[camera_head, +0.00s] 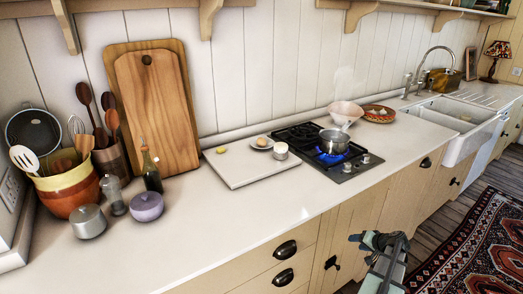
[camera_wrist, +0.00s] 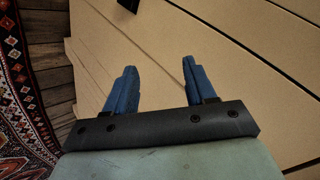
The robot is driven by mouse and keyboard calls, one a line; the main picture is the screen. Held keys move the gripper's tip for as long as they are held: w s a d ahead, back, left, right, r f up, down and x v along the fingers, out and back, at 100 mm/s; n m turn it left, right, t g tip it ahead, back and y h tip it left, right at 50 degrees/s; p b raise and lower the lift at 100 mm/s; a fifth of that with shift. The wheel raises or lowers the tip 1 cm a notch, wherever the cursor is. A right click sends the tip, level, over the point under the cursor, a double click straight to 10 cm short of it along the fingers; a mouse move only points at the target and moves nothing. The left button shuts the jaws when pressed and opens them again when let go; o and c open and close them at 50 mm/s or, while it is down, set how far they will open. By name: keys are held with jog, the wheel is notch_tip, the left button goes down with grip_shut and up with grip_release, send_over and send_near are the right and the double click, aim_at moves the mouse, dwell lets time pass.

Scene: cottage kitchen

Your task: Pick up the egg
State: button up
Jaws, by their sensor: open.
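A small pale rounded thing on a small saucer (camera_head: 262,146) looks like the egg (camera_head: 262,142), though it is too small to be sure. The saucer is on a pale board (camera_head: 245,174) on the counter, left of the stove. My gripper (camera_head: 362,246) is low in front of the cabinet fronts, below the counter edge and well to the right of the board. In the wrist view its two blue fingers (camera_wrist: 158,75) are apart with nothing between them. They face the cabinet fronts; the egg is not in that view.
A white cup (camera_head: 280,151) stands close right of the saucer, and a small yellow-green thing (camera_head: 221,150) lies to its left. A pot (camera_head: 333,141) sits over a lit blue flame on the stove (camera_head: 347,171). The front counter (camera_head: 225,225) is clear.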

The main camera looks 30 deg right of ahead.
jog(key=s+d+r+t+h, duration=0.1)
jog(key=s+d+r+h, duration=0.15)
jog(key=d+r, duration=0.45)
jog(key=s+d+r+t+h, duration=0.1)
jog(key=s+d+r+h, duration=0.1)
jog(key=s+d+r, duration=0.5)
jog(key=w+d+r, duration=0.3)
jog(key=w+r, duration=0.7)
jog(key=r, duration=0.2)
jog(key=w+a+r+n+y, duration=0.1)
jog(key=w+a+r+n, duration=0.3)
jog(key=w, duration=0.7)
jog(key=w+a+r+n+y, duration=0.15)
jog(key=w+a+r, duration=0.25)
jog(key=w+r, duration=0.45)
jog(key=w+a+r+n+y, duration=0.1)
jog(key=w+a+r+n, duration=0.25)
jog(key=w, duration=0.85)
jog(key=n+g+y, duration=0.3)
jog(key=g, duration=0.4)
send_over(262, 142)
jog(key=d, duration=0.2)
jog(key=f, duration=0.6)
jog(key=shift+s+f, duration=0.2)
jog(key=shift+f, duration=0.2)
jog(key=shift+s+x, duration=0.15)
jog(key=shift+x, duration=1.15)
jog(key=shift+s+x, duration=0.15)
jog(key=shift+x, duration=1.2)
jog(key=shift+a+f, duration=0.1)
